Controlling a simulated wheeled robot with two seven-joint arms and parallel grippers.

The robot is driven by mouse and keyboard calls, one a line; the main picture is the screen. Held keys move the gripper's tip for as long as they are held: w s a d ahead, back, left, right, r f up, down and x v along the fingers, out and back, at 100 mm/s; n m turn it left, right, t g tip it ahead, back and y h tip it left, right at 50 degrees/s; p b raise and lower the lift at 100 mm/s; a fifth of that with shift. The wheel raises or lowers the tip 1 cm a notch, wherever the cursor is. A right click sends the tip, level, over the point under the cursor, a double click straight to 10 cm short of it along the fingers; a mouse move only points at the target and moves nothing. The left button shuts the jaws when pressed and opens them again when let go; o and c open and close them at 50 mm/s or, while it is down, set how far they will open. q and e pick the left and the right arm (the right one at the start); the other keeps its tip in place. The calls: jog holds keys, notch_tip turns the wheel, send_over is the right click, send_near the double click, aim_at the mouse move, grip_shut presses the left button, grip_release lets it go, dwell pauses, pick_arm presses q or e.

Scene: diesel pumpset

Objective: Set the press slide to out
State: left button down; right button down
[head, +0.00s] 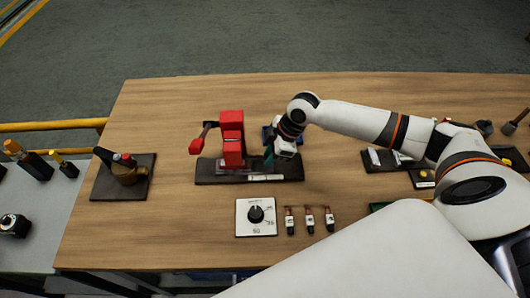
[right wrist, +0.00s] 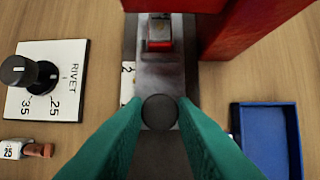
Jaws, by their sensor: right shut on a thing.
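The red press (head: 232,140) stands on a dark base (head: 215,176) left of the middle of the table. Its red frame (right wrist: 235,30) also shows at the top of the right wrist view. The grey metal press slide (right wrist: 165,75) runs up the middle of that view towards the press, with a small red and metal part (right wrist: 159,35) at its far end. My right gripper (right wrist: 160,118) is shut on the slide's dark round knob (right wrist: 160,111), with one green finger on each side. In the head view my right gripper (head: 270,152) is just right of the press, partly hidden by its wrist.
A blue tray (right wrist: 268,142) lies right of the slide. A white dial plate (head: 243,230) and three small labelled pieces (head: 309,219) lie in front of the press. A dark mat (head: 105,188) with a brown device is at left; further mats hold items at right.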

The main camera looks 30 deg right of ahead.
jog(key=s+d, duration=0.1)
jog(key=d, duration=0.1)
jog(key=s+d+p, duration=0.1)
jog(key=d, duration=0.2)
jog(key=s+d, duration=0.2)
jog(key=d, duration=0.1)
jog(key=shift+p, duration=0.3)
jog(key=shift+w, duration=0.15)
jog(key=c, duration=1.5)
grip_release()
jog(key=shift+c, duration=0.2)
jog(key=o, duration=0.4)
jog(key=shift+s+d, duration=0.15)
jog(key=shift+s, duration=0.05)
jog(key=shift+r, duration=0.1)
